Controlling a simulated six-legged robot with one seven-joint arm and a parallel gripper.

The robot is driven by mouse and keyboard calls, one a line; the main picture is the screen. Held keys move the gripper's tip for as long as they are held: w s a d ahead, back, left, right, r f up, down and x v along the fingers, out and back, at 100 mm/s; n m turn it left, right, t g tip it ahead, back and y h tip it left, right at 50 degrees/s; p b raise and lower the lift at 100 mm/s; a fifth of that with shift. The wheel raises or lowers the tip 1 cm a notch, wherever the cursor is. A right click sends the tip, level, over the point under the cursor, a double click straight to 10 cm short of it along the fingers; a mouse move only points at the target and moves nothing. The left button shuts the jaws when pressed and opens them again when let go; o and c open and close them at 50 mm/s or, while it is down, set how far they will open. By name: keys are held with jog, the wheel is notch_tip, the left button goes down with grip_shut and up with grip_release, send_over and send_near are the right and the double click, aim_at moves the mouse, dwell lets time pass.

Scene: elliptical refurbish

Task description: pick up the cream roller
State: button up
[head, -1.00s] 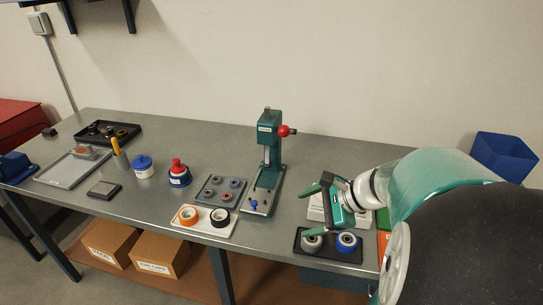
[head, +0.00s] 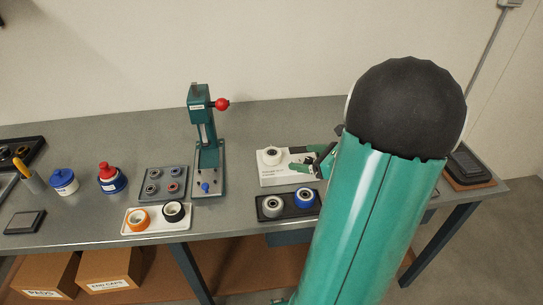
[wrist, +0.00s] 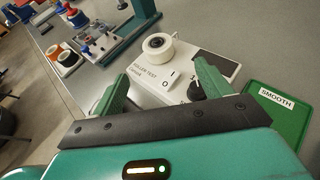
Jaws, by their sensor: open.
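The cream roller (head: 271,155) sits on the left part of a white test unit (head: 273,179) on the bench. In the wrist view the roller (wrist: 158,46) shows its dark-centred ring on top of the unit (wrist: 150,88), whose label reads roughly "roller test". My gripper (head: 310,159) is at the right of the roller, over the unit's right side. In the wrist view its green fingers (wrist: 161,72) are spread apart with nothing between them, and the roller lies ahead of the tips. My arm hides part of the unit's right end in the head view.
A black tray (head: 289,215) with a grey roller (head: 273,203) and a blue roller (head: 305,198) stands just in front. A teal press (head: 207,150) with a red knob stands left. A green "SMOOTH" mat (wrist: 278,116) lies right of the unit in the wrist view.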

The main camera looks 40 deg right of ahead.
aim_at(276, 154)
jog(key=x, duration=0.5)
jog(key=shift+w+a+f, duration=0.1)
jog(key=shift+w+f, duration=0.1)
jog(key=shift+w, duration=0.1)
jog(key=shift+x, duration=2.8)
jog(key=shift+s+a+r, duration=0.1)
jog(key=shift+a, duration=0.05)
jog(key=c, duration=1.2)
